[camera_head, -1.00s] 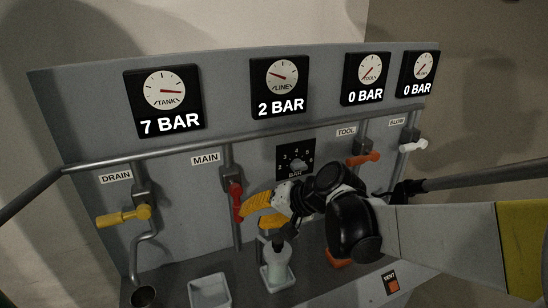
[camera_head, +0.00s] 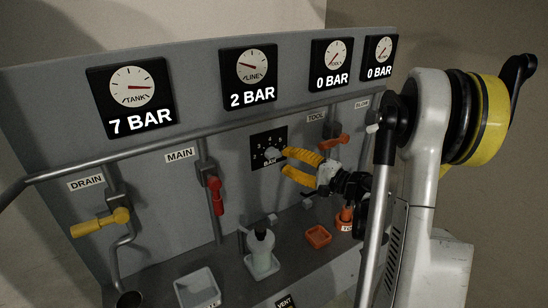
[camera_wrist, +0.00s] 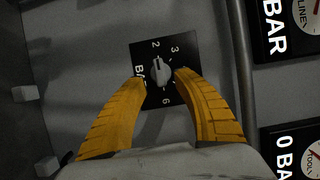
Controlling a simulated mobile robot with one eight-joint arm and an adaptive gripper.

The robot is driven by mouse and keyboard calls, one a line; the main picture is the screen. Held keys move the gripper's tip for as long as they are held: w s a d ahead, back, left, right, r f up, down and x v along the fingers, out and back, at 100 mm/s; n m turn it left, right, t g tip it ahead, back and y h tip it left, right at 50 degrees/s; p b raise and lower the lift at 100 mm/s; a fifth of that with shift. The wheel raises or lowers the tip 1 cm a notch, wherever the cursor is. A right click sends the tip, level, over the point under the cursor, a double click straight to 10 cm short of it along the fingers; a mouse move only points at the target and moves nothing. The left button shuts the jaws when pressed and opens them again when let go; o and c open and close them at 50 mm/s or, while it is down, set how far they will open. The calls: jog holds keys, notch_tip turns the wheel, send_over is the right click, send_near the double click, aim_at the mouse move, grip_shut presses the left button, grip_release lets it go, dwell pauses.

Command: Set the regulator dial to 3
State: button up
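The regulator dial (camera_head: 271,153) is a small grey knob on a black square plate with white numbers, marked BAR, in the middle of the grey panel. It also shows in the wrist view (camera_wrist: 160,73), where its ridge points roughly toward the 2. The LINE gauge (camera_head: 249,68) reads 2 BAR. My gripper (camera_head: 287,161) has two yellow ribbed fingers, spread apart and empty, just right of the dial. In the wrist view my gripper (camera_wrist: 161,78) has a fingertip on either side of the knob. Whether either one touches it cannot be told.
The TANK gauge (camera_head: 131,88) reads 7 BAR; TOOL and BLOW gauges read 0 BAR. A yellow drain lever (camera_head: 100,223), a red main lever (camera_head: 217,195) and an orange tool lever (camera_head: 333,142) stick out. An oiler bottle (camera_head: 261,251) and a white tray (camera_head: 199,290) stand below.

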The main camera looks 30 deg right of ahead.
aim_at(278, 157)
jog(key=x, duration=0.5)
grip_shut()
